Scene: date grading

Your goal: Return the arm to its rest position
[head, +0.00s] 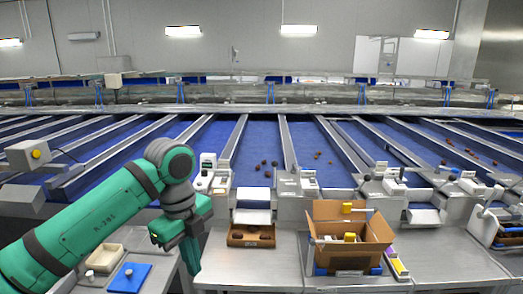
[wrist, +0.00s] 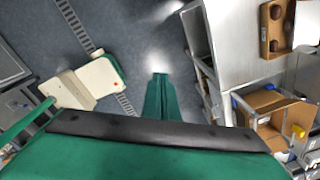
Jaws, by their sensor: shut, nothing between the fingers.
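My green arm reaches in from the lower left of the head view, bent at the elbow. My gripper (head: 192,268) points down at the gap between the left side table and the middle table. It is shut and holds nothing. In the wrist view my gripper (wrist: 160,77) shows as closed green fingers over the grey floor, apart from the furniture.
An open cardboard box (head: 378,236) and a brown tray (head: 235,241) with dates stand on the middle table. A cream tray (head: 97,262) and a blue mat (head: 143,270) lie on the left table. Blue conveyor lanes (head: 258,145) run behind.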

